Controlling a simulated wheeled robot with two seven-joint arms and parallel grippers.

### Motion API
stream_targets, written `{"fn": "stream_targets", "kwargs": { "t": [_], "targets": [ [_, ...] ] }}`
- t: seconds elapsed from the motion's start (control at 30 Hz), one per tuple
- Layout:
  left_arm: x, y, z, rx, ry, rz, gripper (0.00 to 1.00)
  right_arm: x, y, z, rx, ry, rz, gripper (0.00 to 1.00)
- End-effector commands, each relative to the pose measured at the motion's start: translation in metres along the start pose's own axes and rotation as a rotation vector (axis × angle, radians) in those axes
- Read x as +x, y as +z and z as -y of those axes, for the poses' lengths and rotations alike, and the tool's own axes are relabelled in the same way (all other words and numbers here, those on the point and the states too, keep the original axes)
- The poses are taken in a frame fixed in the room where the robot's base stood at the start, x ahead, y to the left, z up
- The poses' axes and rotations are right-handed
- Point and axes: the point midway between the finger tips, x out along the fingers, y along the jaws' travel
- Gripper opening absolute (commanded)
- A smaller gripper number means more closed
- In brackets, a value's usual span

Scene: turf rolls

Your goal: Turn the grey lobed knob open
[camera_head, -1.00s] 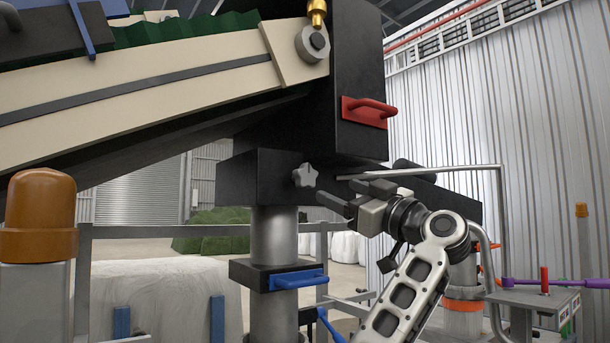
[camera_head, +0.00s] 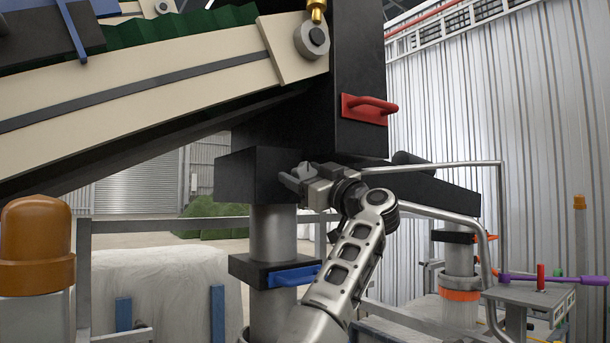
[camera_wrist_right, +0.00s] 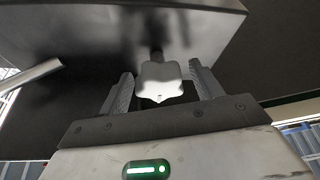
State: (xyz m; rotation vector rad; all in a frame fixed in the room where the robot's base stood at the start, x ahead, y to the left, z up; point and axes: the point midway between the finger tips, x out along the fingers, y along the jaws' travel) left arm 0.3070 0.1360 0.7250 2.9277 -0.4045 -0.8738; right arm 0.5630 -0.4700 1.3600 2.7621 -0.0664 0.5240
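The grey lobed knob (camera_wrist_right: 160,82) sits on a short stem on the dark block, seen in the right wrist view. It lies between the two fingers of my right gripper (camera_wrist_right: 160,92), with a visible gap on each side. In the head view my right gripper (camera_head: 291,177) is at the front face of the black block (camera_head: 262,165), and the knob (camera_head: 305,168) is mostly hidden behind it. The right fingers are open around the knob. My left gripper is not in view.
A red handle (camera_head: 368,108) is on the black post above, and a blue handle (camera_head: 294,276) is on the column below. A bent grey pipe (camera_head: 450,164) runs to the right of my right arm. An orange-capped post (camera_head: 38,230) stands at the left.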

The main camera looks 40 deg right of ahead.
Motion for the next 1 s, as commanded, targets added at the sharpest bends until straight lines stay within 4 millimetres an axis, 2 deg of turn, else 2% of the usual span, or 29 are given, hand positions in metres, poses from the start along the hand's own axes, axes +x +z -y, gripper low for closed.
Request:
{"fn": "stream_targets", "kwargs": {
  "t": [0.03,0.13,0.57,0.7,1.0],
  "targets": [
    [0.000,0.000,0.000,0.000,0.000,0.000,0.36,0.000,0.000,0.000,0.000,0.000,0.000,0.50],
    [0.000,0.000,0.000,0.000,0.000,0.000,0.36,0.000,0.000,0.000,0.000,0.000,0.000,0.22],
    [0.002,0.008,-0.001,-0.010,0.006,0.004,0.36,-0.001,0.003,0.001,0.055,0.022,0.003,0.22],
    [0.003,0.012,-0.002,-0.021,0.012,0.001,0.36,-0.001,0.005,0.001,0.129,0.054,0.005,0.22],
    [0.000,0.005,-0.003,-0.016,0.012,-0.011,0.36,0.001,0.000,0.001,0.376,0.156,0.004,0.22]
  ]
}}
